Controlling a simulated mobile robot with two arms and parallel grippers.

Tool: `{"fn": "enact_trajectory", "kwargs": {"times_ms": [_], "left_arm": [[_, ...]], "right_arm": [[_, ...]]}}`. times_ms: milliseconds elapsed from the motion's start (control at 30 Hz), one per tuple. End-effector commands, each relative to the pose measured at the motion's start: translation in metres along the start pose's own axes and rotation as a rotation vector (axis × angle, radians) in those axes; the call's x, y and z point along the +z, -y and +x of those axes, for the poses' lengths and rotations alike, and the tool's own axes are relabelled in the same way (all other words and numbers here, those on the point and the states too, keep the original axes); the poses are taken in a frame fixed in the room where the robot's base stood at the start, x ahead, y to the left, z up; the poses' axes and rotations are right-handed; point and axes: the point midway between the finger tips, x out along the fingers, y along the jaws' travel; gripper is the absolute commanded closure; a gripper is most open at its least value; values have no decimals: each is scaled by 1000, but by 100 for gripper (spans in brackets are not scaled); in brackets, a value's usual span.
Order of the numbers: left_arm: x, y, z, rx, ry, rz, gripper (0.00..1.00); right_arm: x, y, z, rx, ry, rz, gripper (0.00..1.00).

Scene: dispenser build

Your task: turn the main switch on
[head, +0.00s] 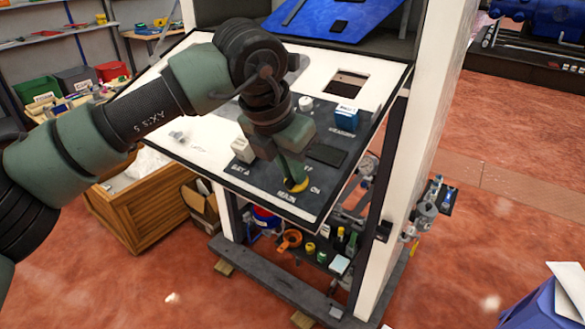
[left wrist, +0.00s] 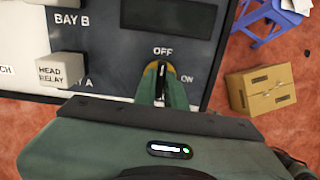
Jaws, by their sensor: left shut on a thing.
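The main switch (head: 296,185) is a yellow-edged knob near the front right corner of the dark panel (head: 325,170). The marks MAIN, OFF and ON stand around it. In the left wrist view the switch (left wrist: 151,72) shows between the labels OFF, above it, and ON, to its right. My left gripper (head: 294,178) points down at the panel with its fingers shut on the switch. The fingers (left wrist: 162,85) hide most of the knob, and I cannot tell clearly which mark it points at. My right gripper is not in view.
A white head relay block (left wrist: 62,72) sits left of the switch. A blue block (head: 346,117) and a dark display (head: 327,154) are also on the panel. A wooden crate (head: 140,222) stands below left. A white post (head: 405,190) rises at the right.

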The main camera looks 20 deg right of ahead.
Motion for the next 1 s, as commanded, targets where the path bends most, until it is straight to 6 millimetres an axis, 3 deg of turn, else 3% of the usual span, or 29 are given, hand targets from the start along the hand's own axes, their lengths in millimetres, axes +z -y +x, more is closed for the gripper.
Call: {"fn": "enact_trajectory", "kwargs": {"times_ms": [267, 1000], "left_arm": [[0, 0, 2, 1, 1, 163, 100], [0, 1, 0, -6, 1, 859, 100]], "right_arm": [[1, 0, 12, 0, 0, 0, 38], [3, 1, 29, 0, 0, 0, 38]]}}
